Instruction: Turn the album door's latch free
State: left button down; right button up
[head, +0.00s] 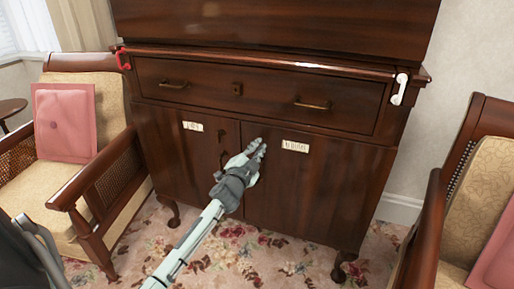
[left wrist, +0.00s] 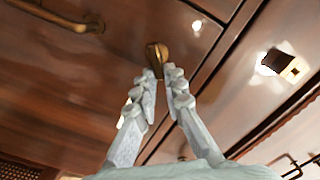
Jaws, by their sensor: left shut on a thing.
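A dark wooden cabinet fills the middle of the head view, with two lower doors. The left door (head: 180,155) and the right door (head: 320,190) each bear a small white label; the writing is too small to read. My left gripper (head: 260,149) is at the upper left part of the right door, near the gap between the doors. In the left wrist view its fingers (left wrist: 162,82) are closed on a small brass latch (left wrist: 157,53). The fingers hide the latch in the head view. My right gripper is not in view.
A drawer (head: 255,95) with brass handles is above the doors. A red item (head: 122,59) and a white item (head: 399,90) are at the cabinet's upper corners. Flowered carpet (head: 285,255) lies open in front.

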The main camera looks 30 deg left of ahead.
pick_arm(q)
jog(key=m, duration=0.4)
jog(key=shift+d+f+m+b, duration=0.15)
jog(key=shift+f+m+b, duration=0.15)
jog(key=shift+b, duration=0.05)
jog(key=shift+f+m, duration=0.15)
jog(key=shift+m, duration=1.35)
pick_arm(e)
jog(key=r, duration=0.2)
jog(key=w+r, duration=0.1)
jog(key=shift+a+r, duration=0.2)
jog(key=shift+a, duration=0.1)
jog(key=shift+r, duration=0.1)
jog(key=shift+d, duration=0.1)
pick_arm(q)
jog(key=c, duration=1.6)
grip_release()
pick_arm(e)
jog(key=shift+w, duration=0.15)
